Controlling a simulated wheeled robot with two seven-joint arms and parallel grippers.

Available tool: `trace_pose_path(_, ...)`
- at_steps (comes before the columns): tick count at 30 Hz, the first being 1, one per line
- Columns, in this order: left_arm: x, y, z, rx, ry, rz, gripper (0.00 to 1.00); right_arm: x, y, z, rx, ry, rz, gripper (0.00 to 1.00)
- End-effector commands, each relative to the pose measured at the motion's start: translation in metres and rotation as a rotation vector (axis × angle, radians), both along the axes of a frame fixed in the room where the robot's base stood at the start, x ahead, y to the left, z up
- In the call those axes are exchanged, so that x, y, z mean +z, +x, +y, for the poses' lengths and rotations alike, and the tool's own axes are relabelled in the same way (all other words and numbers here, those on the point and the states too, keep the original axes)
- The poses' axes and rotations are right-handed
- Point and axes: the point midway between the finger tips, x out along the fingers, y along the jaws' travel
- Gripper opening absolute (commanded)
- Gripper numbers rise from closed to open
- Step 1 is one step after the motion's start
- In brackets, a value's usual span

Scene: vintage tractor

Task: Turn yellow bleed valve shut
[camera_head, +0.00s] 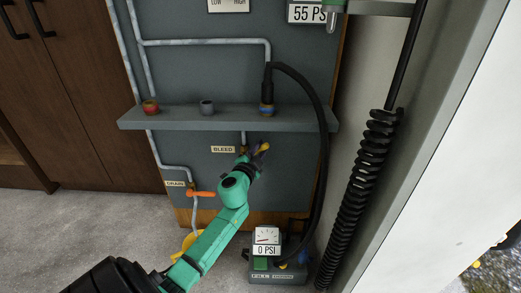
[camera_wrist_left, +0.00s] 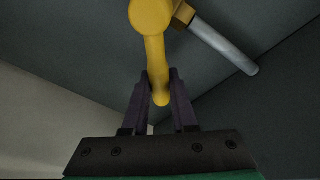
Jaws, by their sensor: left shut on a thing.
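The yellow bleed valve (camera_head: 265,147) is on the grey panel, beside the BLEED label (camera_head: 223,149) and under the shelf. Only a small part of it shows past my gripper in the head view. In the left wrist view the yellow valve handle (camera_wrist_left: 154,52) runs down from a round hub, with a brass fitting and a grey pipe beside it. My left gripper (camera_head: 259,155) is at the valve. In the left wrist view its two dark fingers (camera_wrist_left: 160,88) are shut on the handle's lower part, one on each side. My right gripper is not in view.
An orange drain valve (camera_head: 201,194) is lower left of the bleed valve. A grey shelf (camera_head: 180,118) with several coloured fittings juts out above. A black hose (camera_head: 322,130) arcs down to a gauge box (camera_head: 278,268) reading 0 PSI. A coiled hose (camera_head: 357,195) hangs at right.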

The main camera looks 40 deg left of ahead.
Motion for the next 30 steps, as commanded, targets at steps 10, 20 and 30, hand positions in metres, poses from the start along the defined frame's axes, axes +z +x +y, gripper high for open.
trace_pose_path(10, -0.006, 0.002, -0.004, -0.001, 0.081, 0.067, 0.00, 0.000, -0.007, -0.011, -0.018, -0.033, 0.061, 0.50)
trace_pose_path(20, -0.022, 0.006, -0.010, -0.003, 0.273, 0.214, 0.00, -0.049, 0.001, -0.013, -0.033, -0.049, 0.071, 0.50)
trace_pose_path(30, -0.039, 0.008, -0.011, -0.002, 0.440, 0.340, 0.00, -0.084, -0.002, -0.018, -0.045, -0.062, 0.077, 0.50)
